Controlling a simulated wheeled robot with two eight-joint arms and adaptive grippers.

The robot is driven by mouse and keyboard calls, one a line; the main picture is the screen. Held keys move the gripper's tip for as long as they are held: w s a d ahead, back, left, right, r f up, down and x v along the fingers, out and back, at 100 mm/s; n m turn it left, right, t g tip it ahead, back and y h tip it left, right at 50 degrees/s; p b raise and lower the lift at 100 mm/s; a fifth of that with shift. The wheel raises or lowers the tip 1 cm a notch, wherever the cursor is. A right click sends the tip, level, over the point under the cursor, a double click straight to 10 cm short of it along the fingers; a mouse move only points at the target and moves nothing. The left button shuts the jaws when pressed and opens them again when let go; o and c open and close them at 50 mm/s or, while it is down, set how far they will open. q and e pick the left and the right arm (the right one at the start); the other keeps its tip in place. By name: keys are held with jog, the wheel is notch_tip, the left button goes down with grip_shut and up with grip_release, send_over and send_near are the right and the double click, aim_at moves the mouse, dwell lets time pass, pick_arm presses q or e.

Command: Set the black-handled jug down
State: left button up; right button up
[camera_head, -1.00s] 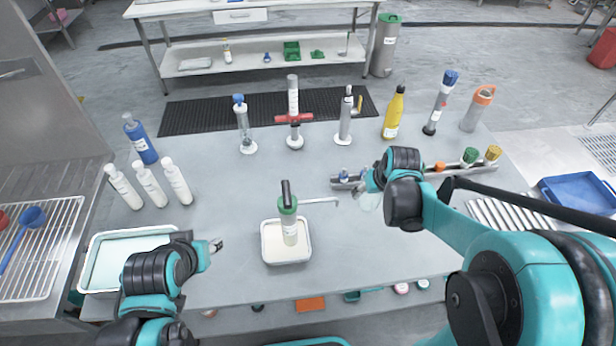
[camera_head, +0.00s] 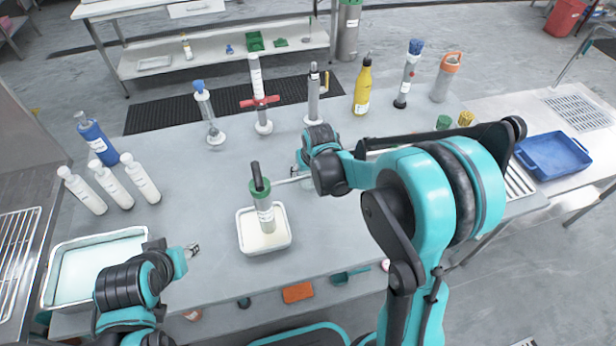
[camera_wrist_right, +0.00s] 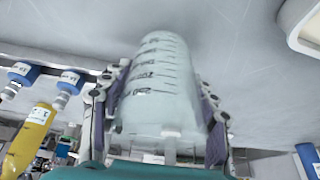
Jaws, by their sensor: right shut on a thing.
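A clear graduated jug (camera_wrist_right: 155,90) is between the two fingers of my right gripper (camera_wrist_right: 160,108), which is shut on it. The jug's handle does not show. In the head view my right gripper (camera_head: 298,172) is just right of the green-topped grinder (camera_head: 264,208), near the end of its metal crank; the jug is mostly hidden there. The grinder has a black grip on top and stands in a white tray (camera_head: 287,241). My left gripper (camera_head: 192,249) is left of that tray, holding nothing visible; its jaws are too small to judge.
White bottles (camera_head: 112,187) and a blue bottle (camera_head: 97,140) stand at the left. Tall tools and a yellow bottle (camera_head: 362,88) line the back edge. A larger pale tray (camera_head: 95,265) is front left. Bare table lies between the bottles and the grinder.

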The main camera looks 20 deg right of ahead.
jog(key=shift+f, duration=0.65)
jog(key=shift+f, duration=0.15)
jog(key=o, duration=1.2)
jog(key=shift+c, duration=0.2)
